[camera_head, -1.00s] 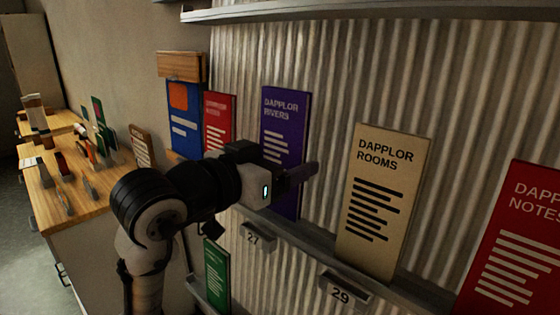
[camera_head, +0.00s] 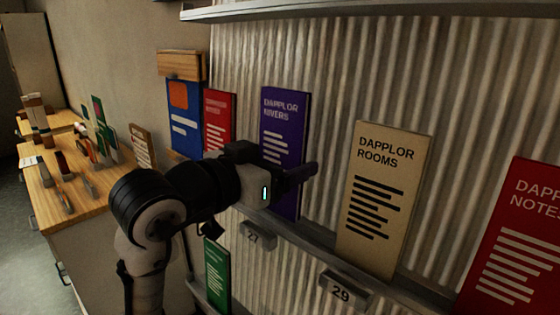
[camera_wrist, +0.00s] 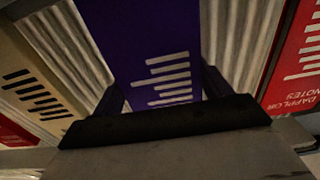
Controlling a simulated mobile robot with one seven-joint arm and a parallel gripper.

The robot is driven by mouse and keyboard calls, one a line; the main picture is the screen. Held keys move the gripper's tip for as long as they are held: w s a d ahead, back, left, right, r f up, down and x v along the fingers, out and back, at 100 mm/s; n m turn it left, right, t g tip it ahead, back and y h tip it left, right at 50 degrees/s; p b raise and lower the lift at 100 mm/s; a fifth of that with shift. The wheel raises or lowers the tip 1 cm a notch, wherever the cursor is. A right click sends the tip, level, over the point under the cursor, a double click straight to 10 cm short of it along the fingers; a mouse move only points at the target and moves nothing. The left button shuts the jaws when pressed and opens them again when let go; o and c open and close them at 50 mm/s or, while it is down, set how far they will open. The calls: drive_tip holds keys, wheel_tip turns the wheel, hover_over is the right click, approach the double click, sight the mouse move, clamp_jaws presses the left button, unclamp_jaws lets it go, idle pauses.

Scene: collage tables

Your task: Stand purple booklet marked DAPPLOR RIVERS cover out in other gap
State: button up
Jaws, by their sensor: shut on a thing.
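The purple booklet (camera_head: 287,112), marked DAPPLOR RIVERS, stands upright with its cover facing out on the ledge against the corrugated wall. It is between a red booklet (camera_head: 219,112) and the beige DAPPLOR ROOMS booklet (camera_head: 385,200). My gripper (camera_head: 282,172) is shut on the purple booklet, across its width. The wrist view shows the purple cover (camera_wrist: 150,35) and its white lines between my two dark fingers (camera_wrist: 162,92). My gripper and arm hide part of the booklet's lower cover and the ledge to its left.
The ledge carries number tags 27 (camera_head: 257,235) and 29 (camera_head: 342,290). A red DAPPLOR NOTES booklet (camera_head: 520,240) stands at the right. A green booklet (camera_head: 217,275) is lower down. A grey shelf (camera_head: 370,11) runs overhead. A wooden table (camera_head: 85,190) with several items stands left.

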drive_tip(key=shift+f, duration=0.45)
drive_tip(key=shift+f+b, duration=0.1)
drive_tip(key=shift+b, duration=0.25)
drive_tip(key=shift+f+b, duration=0.35)
drive_tip(key=shift+f, duration=0.1)
drive_tip(key=o, duration=1.1)
drive_tip(key=shift+c, duration=0.2)
drive_tip(key=b+v, duration=0.4)
drive_tip(key=v, duration=1)
